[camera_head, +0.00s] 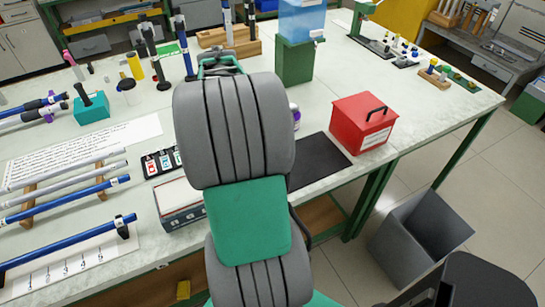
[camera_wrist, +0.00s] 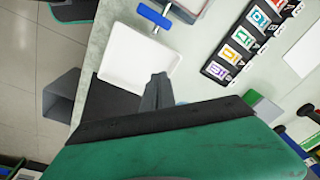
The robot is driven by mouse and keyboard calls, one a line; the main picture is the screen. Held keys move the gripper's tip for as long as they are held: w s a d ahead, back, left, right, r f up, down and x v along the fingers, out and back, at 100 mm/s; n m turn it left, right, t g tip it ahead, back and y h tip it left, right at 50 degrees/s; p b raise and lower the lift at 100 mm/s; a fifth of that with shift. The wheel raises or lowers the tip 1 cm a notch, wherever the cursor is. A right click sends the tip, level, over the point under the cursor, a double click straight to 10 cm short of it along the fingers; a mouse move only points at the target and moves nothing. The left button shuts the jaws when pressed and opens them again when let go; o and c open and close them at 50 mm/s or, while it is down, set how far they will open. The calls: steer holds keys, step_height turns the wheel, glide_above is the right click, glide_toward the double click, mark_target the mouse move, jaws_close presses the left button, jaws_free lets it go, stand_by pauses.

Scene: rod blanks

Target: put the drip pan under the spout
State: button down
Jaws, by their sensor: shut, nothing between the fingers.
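The drip pan (camera_wrist: 140,57) is a shallow white square tray on the bench in the wrist view. A blue bar (camera_wrist: 153,17) on a short pale stem meets its upper rim and looks like its handle. My gripper (camera_wrist: 157,80) is shut and empty, its tips over the pan's lower right part in this view; I cannot tell the height gap. In the head view my arm hides the pan and gripper. The spout (camera_head: 319,40) is a small pale tap on the blue water tank (camera_head: 302,18), which stands on a green stand (camera_head: 295,62) at the back.
A black mat (camera_head: 320,161) and a red box (camera_head: 362,122) lie to the right of my arm. A white-topped box (camera_head: 180,199) and a label strip (camera_head: 163,161) are to its left. A grey bin (camera_head: 418,237) stands on the floor.

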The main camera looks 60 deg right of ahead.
steer(key=s+d+f+m+p, duration=0.1)
steer(key=s+d+f+m, duration=0.1)
steer(key=s+d+m, duration=0.4)
steer(key=s+d+f+m, duration=0.1)
steer(key=s+d+f, duration=0.1)
steer(key=s+d, duration=0.45)
steer(key=shift+g+y, duration=0.4)
steer(key=f, duration=0.3)
steer(key=w+d+f+p, duration=0.1)
steer(key=f, duration=0.2)
steer(key=w+f+p, duration=0.1)
steer(key=f, duration=0.2)
steer(key=shift+d+f, duration=0.35)
steer(key=shift+f, duration=0.05)
steer(key=a, duration=0.1)
steer(key=w+a+p, duration=0.1)
steer(key=a, duration=0.1)
steer(key=shift+w+a, duration=0.1)
steer(key=shift+w, duration=0.15)
steer(key=shift+a, duration=0.15)
steer(key=shift+a+f, duration=0.1)
